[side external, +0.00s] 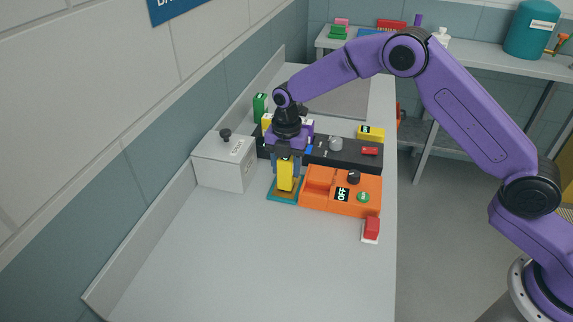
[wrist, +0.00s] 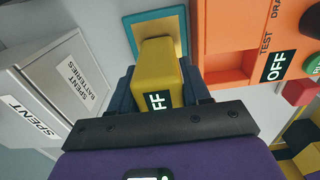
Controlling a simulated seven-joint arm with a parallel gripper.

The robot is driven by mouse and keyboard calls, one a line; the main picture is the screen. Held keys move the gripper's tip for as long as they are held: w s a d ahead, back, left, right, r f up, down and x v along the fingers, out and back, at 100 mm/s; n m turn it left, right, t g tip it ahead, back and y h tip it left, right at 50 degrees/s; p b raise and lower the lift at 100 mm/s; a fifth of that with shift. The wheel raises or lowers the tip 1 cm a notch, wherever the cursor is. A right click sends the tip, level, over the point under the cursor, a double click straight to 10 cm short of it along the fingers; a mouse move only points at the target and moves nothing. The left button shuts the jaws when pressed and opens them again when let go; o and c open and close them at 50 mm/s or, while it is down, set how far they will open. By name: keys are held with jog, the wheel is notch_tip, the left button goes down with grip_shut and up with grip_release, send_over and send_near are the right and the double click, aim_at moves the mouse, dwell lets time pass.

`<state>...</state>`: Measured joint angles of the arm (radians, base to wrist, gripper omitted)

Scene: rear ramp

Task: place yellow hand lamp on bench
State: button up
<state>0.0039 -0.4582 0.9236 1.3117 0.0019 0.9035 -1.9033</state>
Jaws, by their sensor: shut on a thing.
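The yellow hand lamp (side external: 285,176) is upright between the fingers of my gripper (side external: 286,167), over a teal-edged square pad (side external: 272,197) on the grey bench (side external: 230,265). In the wrist view the lamp (wrist: 162,62) sits between the dark fingers of my gripper (wrist: 158,88), which is shut on it. A label reading "FF" shows on the lamp, its first part cut off. The pad (wrist: 133,32) lies beyond the lamp's far end, with a tan middle. Whether the lamp touches the pad cannot be told.
A grey "SPENT BATTERIES" box (side external: 222,168) stands close left. An orange box (side external: 335,203) marked OFF stands close right. A black rack (side external: 350,158) with a yellow item (side external: 370,132) is behind. A red block (side external: 371,226) lies front right. The front bench is clear.

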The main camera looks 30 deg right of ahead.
jog(key=o, duration=1.2)
jog(key=shift+f, duration=0.15)
notch_tip(320, 180, up, 12)
jog(key=shift+f, duration=0.1)
jog(key=shift+r, duration=0.3)
